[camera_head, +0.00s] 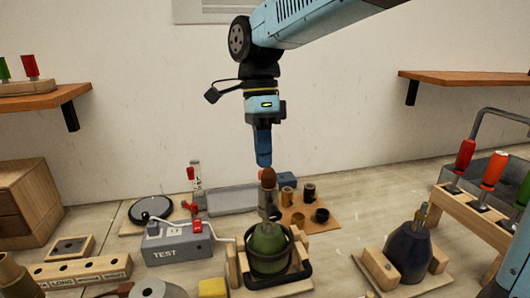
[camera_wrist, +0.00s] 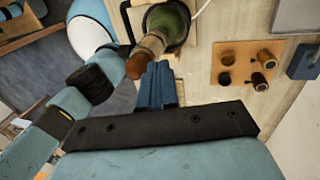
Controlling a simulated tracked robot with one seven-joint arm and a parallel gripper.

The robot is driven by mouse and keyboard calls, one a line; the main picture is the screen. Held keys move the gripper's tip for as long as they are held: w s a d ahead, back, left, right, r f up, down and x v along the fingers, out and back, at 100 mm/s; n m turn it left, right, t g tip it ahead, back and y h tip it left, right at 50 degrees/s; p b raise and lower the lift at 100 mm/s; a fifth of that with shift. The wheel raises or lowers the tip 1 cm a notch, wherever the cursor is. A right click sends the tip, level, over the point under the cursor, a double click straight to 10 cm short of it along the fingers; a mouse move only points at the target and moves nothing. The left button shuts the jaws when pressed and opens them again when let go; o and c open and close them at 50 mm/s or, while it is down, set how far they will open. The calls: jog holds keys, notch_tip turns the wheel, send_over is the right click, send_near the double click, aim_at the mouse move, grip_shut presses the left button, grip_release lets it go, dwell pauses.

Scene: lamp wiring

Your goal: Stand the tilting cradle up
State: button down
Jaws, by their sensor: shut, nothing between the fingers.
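A green bottle-shaped lamp body (camera_head: 268,248) sits in a wooden stand with a black cradle frame (camera_head: 278,282) at the front middle. Its neck points up and ends in a brown rounded tip (camera_head: 268,178). The wrist view shows the green body (camera_wrist: 170,22), part of the black frame and the brown tip (camera_wrist: 138,66). I cannot tell for sure how far the cradle is tilted. My gripper (camera_head: 263,162) has blue fingers pointing down, shut and empty, close by the brown tip. In the wrist view the fingertips (camera_wrist: 158,68) are beside the tip; contact is unclear.
A dark lamp body (camera_head: 408,255) sits on a wooden stand at the right. A grey TEST box (camera_head: 178,243) stands to the left. Behind are a board with several small cylinders (camera_head: 298,214) and a grey tray (camera_head: 230,200). A screwdriver rack (camera_head: 470,208) is at far right.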

jog(key=w+a+r, duration=0.1)
jog(key=w+r, duration=0.5)
jog(key=r, duration=0.4)
jog(key=s+d+f+n+t, duration=0.2)
jog(key=s+d+f+n, duration=0.1)
jog(key=d, duration=0.6)
jog(key=s+d+f+n+t, duration=0.3)
jog(key=s+d+f+n, duration=0.1)
jog(key=d, duration=0.6)
jog(key=s+d+f+n+t+y, duration=0.1)
jog(key=s+d+f+n+t, duration=0.2)
jog(key=d+n, duration=0.4)
jog(key=s+d+f, duration=0.1)
jog(key=d+f, duration=0.1)
jog(key=d, duration=0.1)
jog(key=shift+s+f, duration=0.2)
jog(key=shift+f, duration=0.1)
